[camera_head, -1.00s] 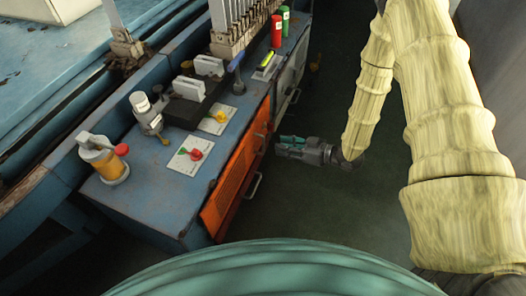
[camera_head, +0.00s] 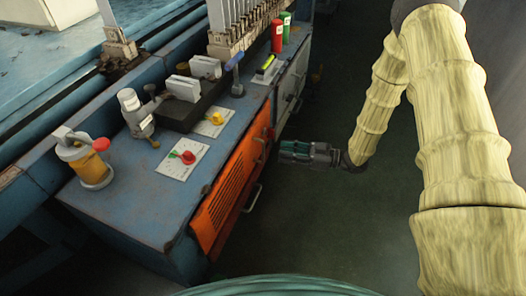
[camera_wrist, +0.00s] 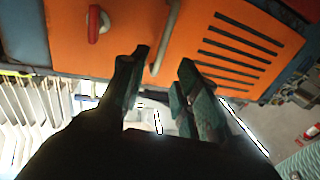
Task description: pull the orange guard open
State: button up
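The orange guard (camera_head: 229,188) is a slotted panel on the front of the blue machine cabinet, and it looks shut. A metal bar handle (camera_head: 253,198) stands out from it. My gripper (camera_head: 281,151) is in front of the guard's far end, beyond that handle in the head view. In the wrist view the guard (camera_wrist: 200,20) fills the top, with a bar handle (camera_wrist: 166,38) across it. My gripper (camera_wrist: 163,60) shows two spread dark green fingers there, with the handle's lower end appearing between their tips. I cannot tell whether they touch it.
A red knob (camera_wrist: 96,24) sits on the panel beside the handle. The dark floor (camera_head: 310,225) before the guard is clear.

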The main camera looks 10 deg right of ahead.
jog(key=b, duration=0.3)
send_over(263, 162)
jog(key=shift+w+d, duration=0.1)
jog(key=shift+w, duration=0.2)
grip_shut()
